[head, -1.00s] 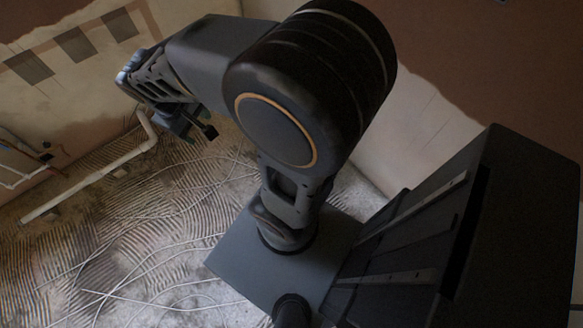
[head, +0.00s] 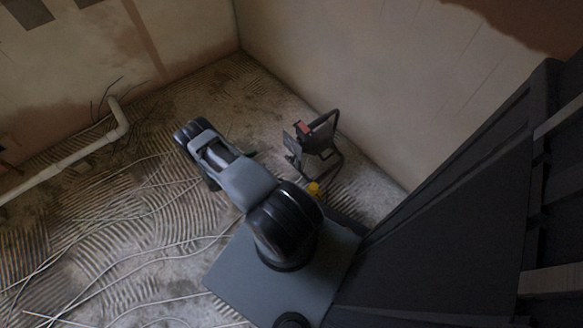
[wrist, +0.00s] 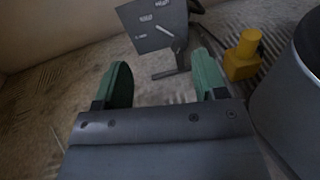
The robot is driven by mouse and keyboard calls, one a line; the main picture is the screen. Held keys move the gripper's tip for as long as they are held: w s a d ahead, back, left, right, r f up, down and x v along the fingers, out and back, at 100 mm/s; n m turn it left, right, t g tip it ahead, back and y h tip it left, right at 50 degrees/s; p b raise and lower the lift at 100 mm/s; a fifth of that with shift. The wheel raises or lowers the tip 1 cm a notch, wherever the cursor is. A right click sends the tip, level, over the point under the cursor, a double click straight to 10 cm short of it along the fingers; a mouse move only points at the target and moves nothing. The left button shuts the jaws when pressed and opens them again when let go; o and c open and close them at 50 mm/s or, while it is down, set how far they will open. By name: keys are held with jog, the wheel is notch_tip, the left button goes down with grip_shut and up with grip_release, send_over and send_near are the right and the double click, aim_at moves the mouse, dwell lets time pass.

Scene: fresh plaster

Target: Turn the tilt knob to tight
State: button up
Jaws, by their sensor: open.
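My gripper (wrist: 163,68) is open and empty, with two green fingers spread apart in the wrist view. Beyond the fingertips is a dark grey panel (wrist: 150,22) with white markings too small to read. A pale bar-shaped handle (wrist: 172,42) sits at the panel's lower part, apart from the fingers; it looks like the tilt knob, but its setting cannot be read. In the head view the panel belongs to a dark framed stand (head: 318,140) with a red part (head: 304,128), on the floor right of my arm. My fingers are mostly hidden there.
A yellow block with a round top (wrist: 243,56) stands right of the fingers; it also shows in the head view (head: 314,188), near my arm's base. A plaster wall (head: 330,60) rises behind the stand. A pale pipe (head: 85,150) and loose cables lie on the left floor.

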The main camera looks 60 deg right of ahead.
aim_at(290, 160)
jog(key=s+f+n+t+h+b, duration=0.1)
jog(key=s+f+n+h+b, duration=0.2)
jog(key=f, duration=0.7)
jog(key=shift+t+y, duration=0.3)
jog(key=shift+y, duration=0.3)
jog(key=x, duration=0.4)
jog(key=b+x, duration=0.1)
jog(key=x, duration=0.3)
jog(key=s+b+x, duration=0.1)
jog(key=x, duration=0.3)
jog(key=shift+s+d+f, duration=0.15)
jog(key=shift+s+d, duration=0.05)
jog(key=shift+x, duration=0.85)
jog(key=c, duration=0.9)
